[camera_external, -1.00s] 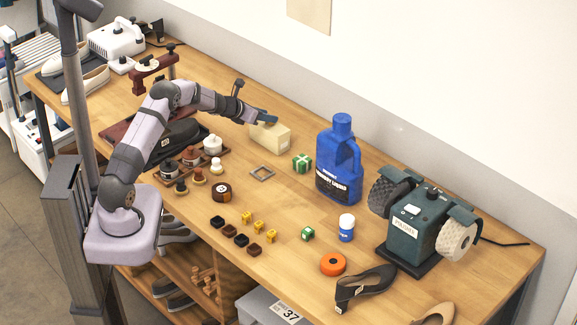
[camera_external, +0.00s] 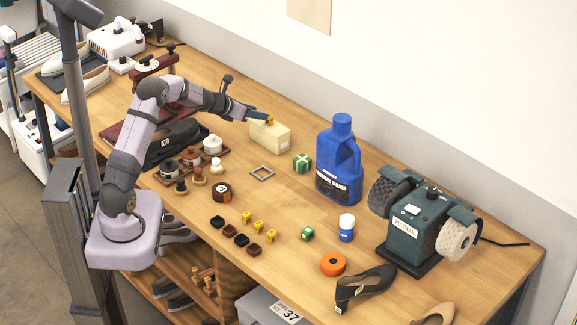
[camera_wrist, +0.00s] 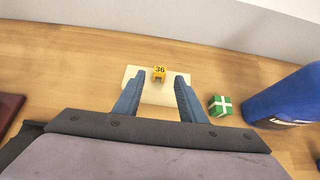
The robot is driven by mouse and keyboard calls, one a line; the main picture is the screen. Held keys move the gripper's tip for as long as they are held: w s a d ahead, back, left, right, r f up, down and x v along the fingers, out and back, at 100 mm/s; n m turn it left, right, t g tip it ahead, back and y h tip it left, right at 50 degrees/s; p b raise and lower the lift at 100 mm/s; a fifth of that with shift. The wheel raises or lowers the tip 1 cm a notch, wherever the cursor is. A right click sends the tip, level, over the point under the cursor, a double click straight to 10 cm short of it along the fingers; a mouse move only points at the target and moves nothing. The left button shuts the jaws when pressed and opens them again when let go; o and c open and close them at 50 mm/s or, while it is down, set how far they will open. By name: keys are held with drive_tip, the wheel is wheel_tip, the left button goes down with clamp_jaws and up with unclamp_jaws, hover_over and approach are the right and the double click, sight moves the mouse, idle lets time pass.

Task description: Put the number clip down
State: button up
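The yellow number clip (camera_wrist: 159,73), marked 36, rests on top of the cream box (camera_wrist: 135,75). In the outside view the clip (camera_external: 269,120) shows as a small yellow spot on the box (camera_external: 272,138), just past the fingertips. My gripper (camera_wrist: 160,80) is open, with its two blue fingers apart. Nothing shows between them, and the clip lies beyond the tips, roughly centred on the gap. In the outside view my gripper (camera_external: 256,114) is just left of the clip, over the box's near-left end.
A green gift-like cube (camera_external: 302,163) and a large blue bottle (camera_external: 339,165) stand right of the box. A grey square frame (camera_external: 262,173) lies in front. Several yellow clips (camera_external: 258,227) and dark blocks (camera_external: 228,231) sit nearer the table's front edge.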

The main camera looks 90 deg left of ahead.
drive_tip(key=v, duration=0.6)
drive_tip(key=shift+r+b, duration=0.2)
drive_tip(key=shift+b, duration=0.25)
drive_tip(key=shift+s+d, duration=0.1)
drive_tip(key=shift+d, duration=0.05)
